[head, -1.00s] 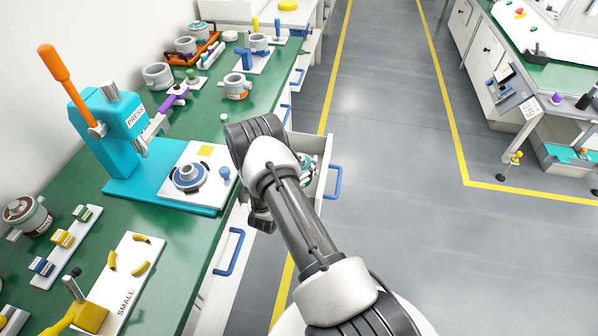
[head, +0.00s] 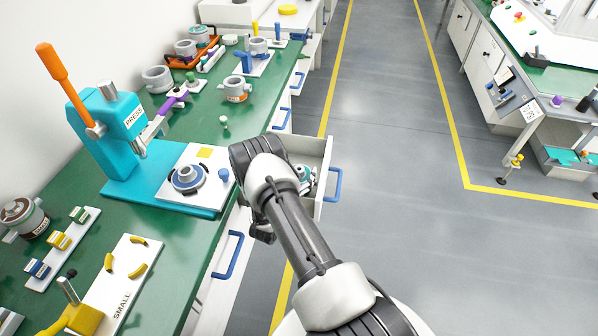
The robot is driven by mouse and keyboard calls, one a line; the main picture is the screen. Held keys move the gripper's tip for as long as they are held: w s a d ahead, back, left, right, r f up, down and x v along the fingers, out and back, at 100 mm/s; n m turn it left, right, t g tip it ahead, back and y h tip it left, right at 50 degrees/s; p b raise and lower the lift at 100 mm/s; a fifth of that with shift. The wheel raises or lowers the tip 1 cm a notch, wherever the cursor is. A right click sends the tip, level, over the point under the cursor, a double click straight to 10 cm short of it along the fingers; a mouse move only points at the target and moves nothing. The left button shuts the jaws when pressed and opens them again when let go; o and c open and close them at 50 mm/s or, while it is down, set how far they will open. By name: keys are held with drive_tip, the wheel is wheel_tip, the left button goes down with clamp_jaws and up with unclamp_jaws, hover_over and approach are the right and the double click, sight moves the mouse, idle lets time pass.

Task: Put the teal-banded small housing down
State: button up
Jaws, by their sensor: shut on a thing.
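My gripper (head: 262,232) shows only as a dark part under my bent arm, beside the front edge of the green bench. It is shut, and my arm hides its fingertips and the teal-banded small housing in them. A grey and teal part (head: 304,178) shows in the open drawer (head: 326,150), partly covered by my arm. I cannot tell its full shape.
A teal press (head: 120,130) with an orange lever stands on the bench (head: 215,133); a blue and grey part (head: 188,178) sits on its white plate. A white SMALL plate (head: 120,285) with yellow pieces lies at the lower left. The drawer juts into the aisle.

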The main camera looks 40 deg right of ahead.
drive_tip(key=o, duration=1.5)
drive_tip(key=shift+s+f, duration=0.3)
drive_tip(key=shift+f, duration=0.3)
drive_tip(key=shift+r, duration=0.1)
drive_tip(key=shift+w+r, duration=0.1)
drive_tip(key=shift+r, duration=0.2)
drive_tip(key=r+p+v, duration=0.1)
drive_tip(key=p+v, duration=0.2)
drive_tip(key=v, duration=0.8)
drive_tip(key=shift+a+p, duration=0.3)
drive_tip(key=shift+a, duration=0.1)
